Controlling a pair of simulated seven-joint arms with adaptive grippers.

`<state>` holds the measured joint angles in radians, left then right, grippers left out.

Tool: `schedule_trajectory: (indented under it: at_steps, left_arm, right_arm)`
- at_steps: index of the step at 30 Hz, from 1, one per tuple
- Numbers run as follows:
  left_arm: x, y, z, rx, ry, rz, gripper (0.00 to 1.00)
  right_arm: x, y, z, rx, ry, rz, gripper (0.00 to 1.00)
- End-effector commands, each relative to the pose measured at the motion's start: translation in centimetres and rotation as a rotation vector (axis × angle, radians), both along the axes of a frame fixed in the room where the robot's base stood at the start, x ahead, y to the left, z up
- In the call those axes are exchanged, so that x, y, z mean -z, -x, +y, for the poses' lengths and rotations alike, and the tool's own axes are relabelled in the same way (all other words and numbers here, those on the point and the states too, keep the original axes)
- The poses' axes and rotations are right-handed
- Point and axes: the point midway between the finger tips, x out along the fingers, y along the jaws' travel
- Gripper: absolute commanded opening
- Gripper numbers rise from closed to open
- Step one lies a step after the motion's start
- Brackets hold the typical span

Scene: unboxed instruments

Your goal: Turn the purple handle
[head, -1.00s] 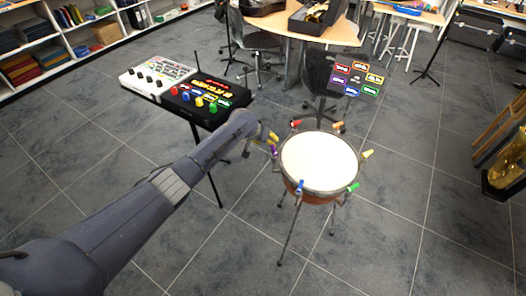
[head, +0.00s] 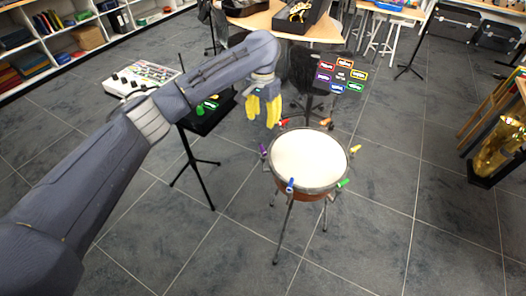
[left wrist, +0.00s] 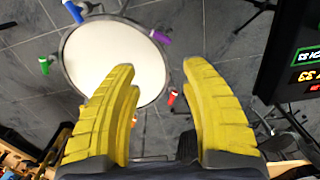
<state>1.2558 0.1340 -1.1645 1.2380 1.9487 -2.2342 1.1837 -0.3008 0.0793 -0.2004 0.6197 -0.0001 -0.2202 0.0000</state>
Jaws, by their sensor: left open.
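A drum with a white head (head: 309,160) stands on thin legs, with coloured handles around its rim. The purple handle (head: 263,150) is on the drum's left side, and it also shows in the left wrist view (left wrist: 161,37) at the drum's upper right. My left gripper (head: 263,110) is above and behind the drum's left edge, pointing down. Its yellow fingers (left wrist: 165,90) are wide apart with nothing between them but the drum and floor below, and they are apart from the purple handle. My right gripper is not in view.
Red (head: 283,122), orange (head: 326,122), yellow (head: 355,149), green (head: 343,183) and blue (head: 290,185) handles also sit on the rim. A stand with a black panel (head: 205,120) is left of the drum. A sign board (head: 341,75) stands behind. Floor in front is clear.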

Motion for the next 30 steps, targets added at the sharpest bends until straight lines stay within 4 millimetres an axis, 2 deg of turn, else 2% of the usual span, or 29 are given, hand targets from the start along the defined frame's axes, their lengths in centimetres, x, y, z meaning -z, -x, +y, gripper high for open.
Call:
schedule_trajectory:
  at_steps: [4, 8, 21, 30]
  left_arm:
    - [0.7, 0.2, 0.1, 0.005, -0.008, 0.005, 0.46]
    - [2.5, 0.3, 0.0, 0.004, -0.007, 0.007, 0.46]
    - [10.4, 0.3, 0.0, 0.003, -0.008, 0.006, 0.46]
    - [14.8, 0.2, 0.1, 0.003, -0.008, 0.004, 0.46]
  right_arm:
    - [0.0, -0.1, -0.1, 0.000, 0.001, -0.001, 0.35]
    - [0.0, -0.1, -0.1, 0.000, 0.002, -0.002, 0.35]
    - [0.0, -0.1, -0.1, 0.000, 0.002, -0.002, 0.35]
    - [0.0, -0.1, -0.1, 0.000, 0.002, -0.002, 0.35]
